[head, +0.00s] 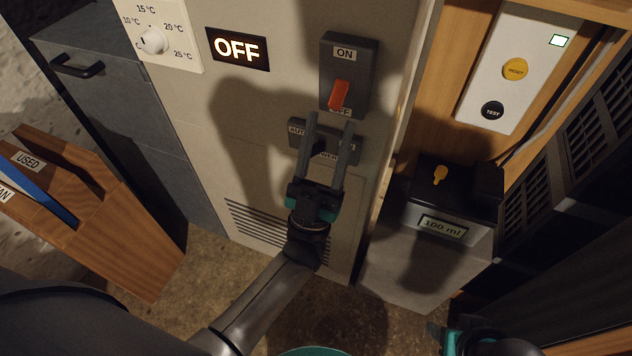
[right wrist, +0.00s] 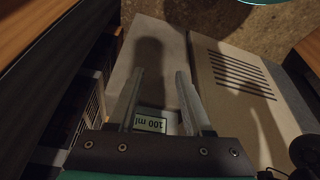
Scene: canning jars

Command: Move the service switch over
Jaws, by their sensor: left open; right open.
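A dark switch box (head: 356,58) with ON above and OFF below is on the pale cabinet front. Its red lever (head: 339,93) points down at OFF. Below it is a dark plate (head: 297,129) with a small black knob (head: 319,148); its lettering is partly hidden, beginning "AUT" on the left, so I cannot tell which is named service switch. My left gripper (head: 331,119) is open, its fingers in front of the plate with tips just below the lever; contact is unclear. My right gripper (right wrist: 160,74) is open and empty in the right wrist view.
A lit sign (head: 238,49) reads OFF beside a temperature dial (head: 153,40). A white panel (head: 508,84) has RESET and TEST buttons. A box with a "100 ml" display (head: 443,226) stands right of the cabinet (head: 217,150). A wooden divided holder (head: 130,230) is at left.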

